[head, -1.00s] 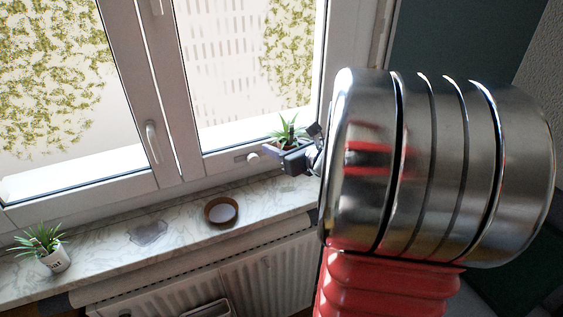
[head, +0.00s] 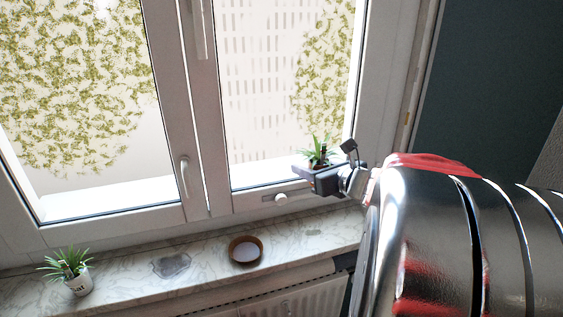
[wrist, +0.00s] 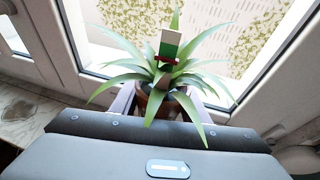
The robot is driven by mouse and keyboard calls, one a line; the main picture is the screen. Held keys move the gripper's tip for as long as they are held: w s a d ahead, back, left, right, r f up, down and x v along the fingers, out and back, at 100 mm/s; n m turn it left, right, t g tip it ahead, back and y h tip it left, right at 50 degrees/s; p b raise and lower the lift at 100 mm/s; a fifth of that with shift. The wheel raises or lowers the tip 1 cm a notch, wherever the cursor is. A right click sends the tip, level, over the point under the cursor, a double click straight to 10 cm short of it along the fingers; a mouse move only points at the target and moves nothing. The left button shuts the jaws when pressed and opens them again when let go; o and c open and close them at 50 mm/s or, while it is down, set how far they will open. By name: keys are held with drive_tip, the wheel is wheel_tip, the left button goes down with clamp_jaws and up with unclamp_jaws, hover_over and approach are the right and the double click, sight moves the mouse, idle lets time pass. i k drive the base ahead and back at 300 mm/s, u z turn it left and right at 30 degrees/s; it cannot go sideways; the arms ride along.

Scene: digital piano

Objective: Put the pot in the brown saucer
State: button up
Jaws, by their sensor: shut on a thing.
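My gripper (head: 316,172) is shut on a potted plant (head: 321,153) with spiky green leaves. It holds the plant upright in the air in front of the window, above the right part of the sill. In the wrist view the plant's brownish pot (wrist: 163,104) sits between the fingers, partly hidden by leaves, and a small tag stands among the leaves. The round brown saucer (head: 246,262) lies empty on the marble sill, below and left of the gripper.
A second plant in a white lettered pot (head: 79,284) stands at the left of the sill (head: 205,262). A grey patch (head: 171,265) lies between it and the saucer. The window frame with its handle (head: 185,175) and knob (head: 281,198) rises behind. A radiator (head: 290,303) is below.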

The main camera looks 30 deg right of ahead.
sight(246, 252)
drive_tip(key=k, duration=1)
